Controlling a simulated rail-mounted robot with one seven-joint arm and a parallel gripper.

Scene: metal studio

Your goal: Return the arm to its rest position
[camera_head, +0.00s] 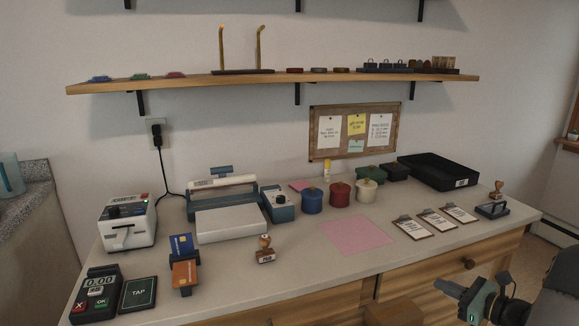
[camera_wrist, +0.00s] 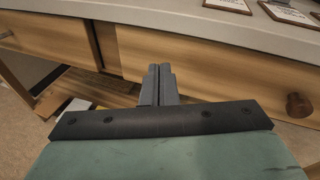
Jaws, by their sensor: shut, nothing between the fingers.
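My gripper (camera_head: 462,291) shows at the lower right of the head view, in front of the counter and below its top edge. In the wrist view its two grey fingers (camera_wrist: 158,84) are together, with nothing between them. They point toward the wooden cabinet front (camera_wrist: 205,70) under the counter. The gripper appears apart from the cabinet and touches no object that I can see. Most of my arm is outside the head view.
The counter (camera_head: 300,270) carries a card terminal (camera_head: 97,295), a white device (camera_head: 128,222), canisters (camera_head: 340,193), clipboards (camera_head: 436,222) and a black tray (camera_head: 440,171). A drawer knob (camera_head: 468,263) sticks out near my gripper. A wall shelf (camera_head: 270,80) runs above.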

